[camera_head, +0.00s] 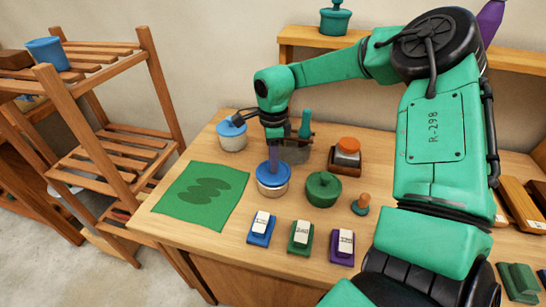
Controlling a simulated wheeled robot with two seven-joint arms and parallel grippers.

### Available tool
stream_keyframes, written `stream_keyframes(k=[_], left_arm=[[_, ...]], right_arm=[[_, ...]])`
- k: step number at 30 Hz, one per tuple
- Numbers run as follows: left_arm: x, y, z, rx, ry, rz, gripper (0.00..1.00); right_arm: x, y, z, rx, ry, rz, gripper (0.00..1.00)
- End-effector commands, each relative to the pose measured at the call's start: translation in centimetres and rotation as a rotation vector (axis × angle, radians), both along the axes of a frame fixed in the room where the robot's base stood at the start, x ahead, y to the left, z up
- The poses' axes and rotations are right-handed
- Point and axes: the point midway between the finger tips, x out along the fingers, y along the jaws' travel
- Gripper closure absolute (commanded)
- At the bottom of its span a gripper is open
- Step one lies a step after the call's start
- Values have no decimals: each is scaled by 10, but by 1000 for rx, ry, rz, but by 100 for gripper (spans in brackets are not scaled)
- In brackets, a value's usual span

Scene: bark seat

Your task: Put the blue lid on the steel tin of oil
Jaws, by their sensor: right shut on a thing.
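My right gripper (272,148) reaches down from above and is shut on the upright handle of a blue lid (270,176). The lid sits level at the top of a round pale tin (272,190) near the middle of the table. I cannot tell whether it rests fully on the rim. I cannot tell for sure which of the two is the steel tin of oil. My left gripper is out of view.
Blue, green and purple labelled blocks (299,236) line the front. A green mat (203,194) lies left. Wooden shelves (105,150) stand beyond the table's left edge.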

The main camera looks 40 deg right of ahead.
Motion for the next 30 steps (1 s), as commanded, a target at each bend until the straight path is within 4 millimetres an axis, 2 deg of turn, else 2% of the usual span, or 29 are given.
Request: stream_keyframes(k=[30], left_arm=[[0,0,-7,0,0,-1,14]], right_arm=[[1,0,-1,0,0,-1,100]])
